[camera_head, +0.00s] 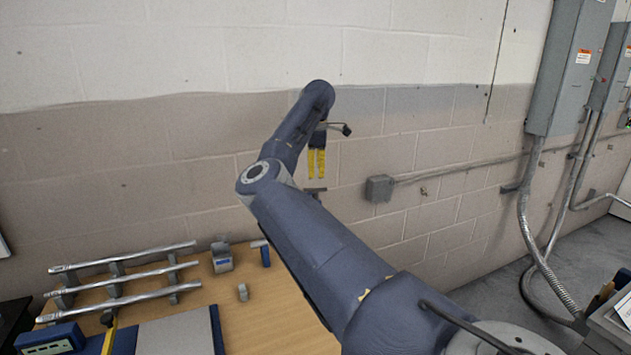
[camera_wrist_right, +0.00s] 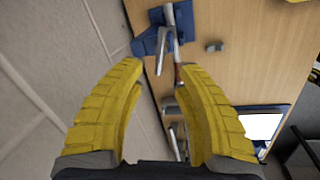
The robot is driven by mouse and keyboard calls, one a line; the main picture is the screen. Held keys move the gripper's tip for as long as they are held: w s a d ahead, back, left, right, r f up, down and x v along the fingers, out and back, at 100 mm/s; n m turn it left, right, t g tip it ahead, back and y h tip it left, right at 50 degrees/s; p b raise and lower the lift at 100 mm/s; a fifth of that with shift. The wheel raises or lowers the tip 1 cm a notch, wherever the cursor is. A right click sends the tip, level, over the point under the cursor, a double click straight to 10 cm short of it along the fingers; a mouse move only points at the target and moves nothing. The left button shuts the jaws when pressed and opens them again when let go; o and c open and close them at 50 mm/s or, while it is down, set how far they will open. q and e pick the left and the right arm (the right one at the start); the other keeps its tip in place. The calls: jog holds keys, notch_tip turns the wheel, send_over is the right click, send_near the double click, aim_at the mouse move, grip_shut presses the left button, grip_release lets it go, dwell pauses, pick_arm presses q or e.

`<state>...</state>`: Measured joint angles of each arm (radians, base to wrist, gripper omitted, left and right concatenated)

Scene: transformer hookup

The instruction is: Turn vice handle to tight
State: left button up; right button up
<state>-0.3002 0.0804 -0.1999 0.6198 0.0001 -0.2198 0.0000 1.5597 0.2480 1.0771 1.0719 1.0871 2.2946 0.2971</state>
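In the right wrist view, a blue vice (camera_wrist_right: 148,44) is fixed on the wooden bench, beyond my fingertips. A thin metal bar (camera_wrist_right: 161,62), which looks like its handle, crosses it. My right gripper (camera_wrist_right: 157,75) has ridged yellow fingers spread wide, with nothing between them; the vice lies farther off, apart from the fingers. In the head view my right gripper (camera_head: 317,178) hangs downward above the far bench side, near the wall. A small grey part shows just below its tips, but my arm hides most of the vice there. My left gripper is not in view.
The wooden bench (camera_head: 270,325) holds a rack with several metal pipes (camera_head: 125,268), a small grey-blue block (camera_head: 222,260) and a small grey piece (camera_head: 243,292). A block wall (camera_head: 110,150) stands close behind. A wall-mounted conduit box (camera_head: 379,188) is right of the gripper.

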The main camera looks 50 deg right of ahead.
jog(key=shift+s+a+r, duration=0.15)
jog(key=shift+a+r, duration=0.05)
jog(key=shift+r, duration=0.95)
jog(key=shift+s+a+r, duration=0.15)
jog(key=shift+r, duration=0.95)
